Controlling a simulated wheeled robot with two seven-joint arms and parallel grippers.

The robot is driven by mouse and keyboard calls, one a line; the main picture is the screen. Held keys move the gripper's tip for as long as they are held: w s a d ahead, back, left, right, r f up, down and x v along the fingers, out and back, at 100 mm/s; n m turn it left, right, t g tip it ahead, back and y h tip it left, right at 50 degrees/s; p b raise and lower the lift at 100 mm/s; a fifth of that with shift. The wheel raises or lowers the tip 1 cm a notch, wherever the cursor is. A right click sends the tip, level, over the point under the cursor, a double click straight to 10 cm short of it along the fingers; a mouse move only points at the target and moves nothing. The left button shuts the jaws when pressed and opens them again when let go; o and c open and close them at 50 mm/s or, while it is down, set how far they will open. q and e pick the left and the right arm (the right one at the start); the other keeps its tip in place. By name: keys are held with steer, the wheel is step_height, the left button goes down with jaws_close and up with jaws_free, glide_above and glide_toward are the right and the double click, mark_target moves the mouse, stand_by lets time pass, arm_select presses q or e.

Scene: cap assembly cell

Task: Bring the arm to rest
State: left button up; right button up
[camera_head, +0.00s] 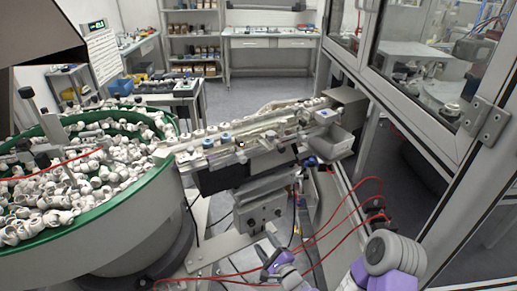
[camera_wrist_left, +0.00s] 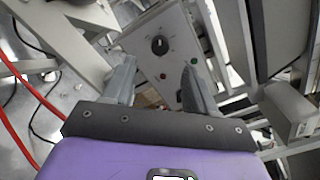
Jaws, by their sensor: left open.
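My left gripper (camera_head: 271,247) is low in the middle of the head view, in front of the control box (camera_head: 262,212) under the feed track. In the left wrist view its two grey fingers (camera_wrist_left: 158,72) stand wide apart, with nothing held between them. My right gripper does not show in either view.
A round bowl feeder (camera_head: 130,215) full of white caps stands at the left. A feed track (camera_head: 245,135) runs from it to a grey bin (camera_head: 334,141). Red cables (camera_head: 335,222) loop near the gripper. A framed glass enclosure (camera_head: 455,150) stands at the right.

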arm_select(q)
steer(key=s+a+f+n+g+p, duration=0.2)
steer(key=s+a+f+n+g, duration=0.4)
steer(key=s+a+f+g, duration=0.9)
steer(key=s+f+n+g+h+p, duration=0.1)
steer(key=s+f+n+g+h, duration=0.25)
steer(key=s+n+h, duration=0.6)
steer(key=s+d+r+n+t+h+p, duration=0.1)
steer(key=s+r+n+t+h+p, duration=0.1)
steer(key=r+n, duration=0.3)
steer(key=s+n+t+h, duration=0.1)
steer(key=n, duration=0.2)
steer(key=shift+s+r, duration=0.2)
steer(key=shift+r, duration=0.15)
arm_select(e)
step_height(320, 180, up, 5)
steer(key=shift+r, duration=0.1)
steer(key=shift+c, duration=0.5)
